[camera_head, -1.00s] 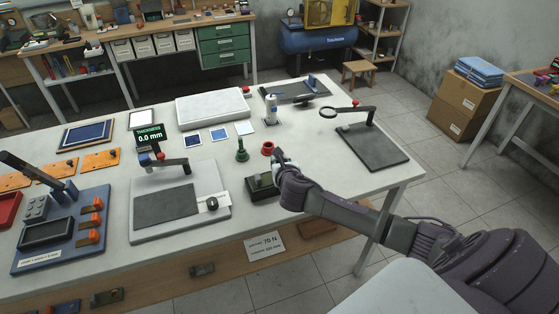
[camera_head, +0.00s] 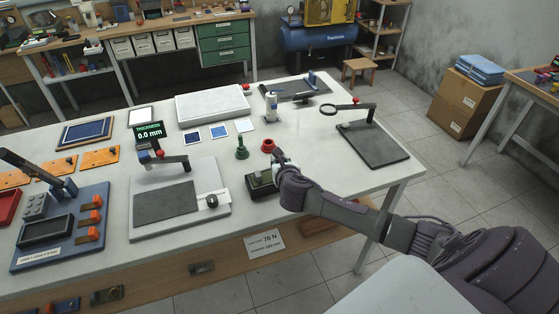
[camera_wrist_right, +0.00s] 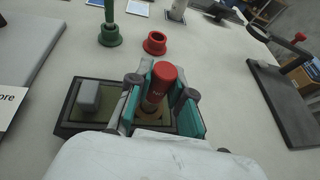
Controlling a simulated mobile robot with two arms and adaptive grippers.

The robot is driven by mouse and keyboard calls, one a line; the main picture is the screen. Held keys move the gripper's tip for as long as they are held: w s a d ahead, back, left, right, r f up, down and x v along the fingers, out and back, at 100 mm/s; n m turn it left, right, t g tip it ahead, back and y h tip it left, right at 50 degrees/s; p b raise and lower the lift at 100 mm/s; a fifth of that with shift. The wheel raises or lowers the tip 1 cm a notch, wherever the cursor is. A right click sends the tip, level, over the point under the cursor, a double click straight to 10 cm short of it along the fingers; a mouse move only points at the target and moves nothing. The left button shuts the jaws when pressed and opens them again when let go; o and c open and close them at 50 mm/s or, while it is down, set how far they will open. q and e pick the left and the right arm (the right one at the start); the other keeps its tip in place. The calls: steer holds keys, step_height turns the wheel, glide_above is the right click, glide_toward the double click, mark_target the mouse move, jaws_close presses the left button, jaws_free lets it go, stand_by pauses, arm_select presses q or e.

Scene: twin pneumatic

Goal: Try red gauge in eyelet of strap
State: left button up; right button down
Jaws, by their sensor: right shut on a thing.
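The red gauge (camera_wrist_right: 163,84) stands upright between the teal fingers of my right gripper (camera_wrist_right: 163,98), which is shut on it. The gauge is over the right part of a small black fixture (camera_wrist_right: 68,126). A tan-brown piece (camera_wrist_right: 153,118) lies under it; I cannot tell whether this is the strap, or whether the gauge tip is in an eyelet. In the head view my right gripper (camera_head: 281,168) is at the right side of the black fixture (camera_head: 258,190), and the gauge is hidden. My left gripper is not in view.
An empty red ring holder (camera_wrist_right: 155,42) and a green gauge in its holder (camera_wrist_right: 110,35) stand behind the fixture. A grey block (camera_wrist_right: 90,96) sits on the fixture's left part. A magnifier stand (camera_head: 372,145) is to the right, a thickness tester (camera_head: 180,200) to the left.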

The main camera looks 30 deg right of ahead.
steer(key=shift+f, duration=0.7)
stand_by(0.6)
steer(key=shift+r, duration=0.15)
stand_by(1.1)
steer(key=shift+r+p, duration=3.45)
steer(key=shift+p, duration=0.3)
steer(key=shift+f, duration=0.1)
